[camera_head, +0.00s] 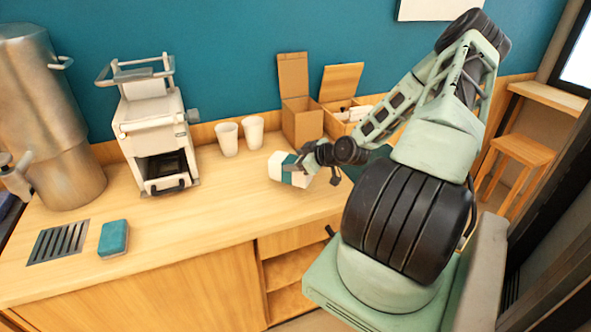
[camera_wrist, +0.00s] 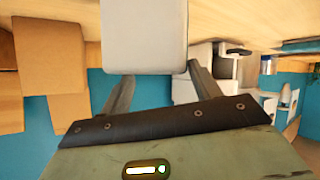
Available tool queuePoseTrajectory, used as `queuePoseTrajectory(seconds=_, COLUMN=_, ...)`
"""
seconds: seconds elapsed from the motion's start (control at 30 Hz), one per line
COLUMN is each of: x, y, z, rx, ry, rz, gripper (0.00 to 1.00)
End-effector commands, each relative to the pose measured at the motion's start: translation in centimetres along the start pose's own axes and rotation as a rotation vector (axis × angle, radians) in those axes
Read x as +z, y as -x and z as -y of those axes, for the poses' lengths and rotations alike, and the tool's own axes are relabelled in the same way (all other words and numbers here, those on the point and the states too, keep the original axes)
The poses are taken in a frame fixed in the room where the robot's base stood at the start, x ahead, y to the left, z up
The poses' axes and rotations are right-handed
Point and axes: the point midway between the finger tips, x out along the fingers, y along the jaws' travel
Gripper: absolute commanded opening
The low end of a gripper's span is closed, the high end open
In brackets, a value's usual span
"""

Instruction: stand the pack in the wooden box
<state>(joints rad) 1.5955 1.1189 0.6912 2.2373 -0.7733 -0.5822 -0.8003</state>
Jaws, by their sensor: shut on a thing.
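A white pack with a teal band (camera_head: 281,167) is in my gripper (camera_head: 306,166), in front of the boxes, low over or at the counter; I cannot tell whether it touches. In the wrist view the pack's pale face (camera_wrist: 145,38) shows between the fingers of my gripper (camera_wrist: 160,74). A tall brown box with its lid raised (camera_head: 302,123) stands behind the pack, near the wall. To its right is a lower light wooden box (camera_head: 335,126) with a raised lid and white items inside. The box interiors are mostly hidden. A brown box also shows in the wrist view (camera_wrist: 48,52).
Two white cups (camera_head: 227,139) stand left of the boxes. A white machine (camera_head: 152,130) and a large metal urn (camera_head: 55,120) are farther left. A teal block (camera_head: 114,238) lies beside a drain grate (camera_head: 57,243). The counter's front middle (camera_head: 200,220) is clear.

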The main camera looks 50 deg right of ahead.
Motion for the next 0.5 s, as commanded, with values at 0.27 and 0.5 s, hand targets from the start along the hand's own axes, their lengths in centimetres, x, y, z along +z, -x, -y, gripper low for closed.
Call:
queuePoseTrajectory(seconds=0.27, x=2.8, y=-1.6, z=0.8, rx=-0.002, ry=-0.004, rz=-0.001, gripper=0.19)
queuePoseTrajectory(seconds=0.5, x=3.3, y=-1.9, z=0.8, rx=0.000, ry=0.001, rz=0.000, gripper=0.19)
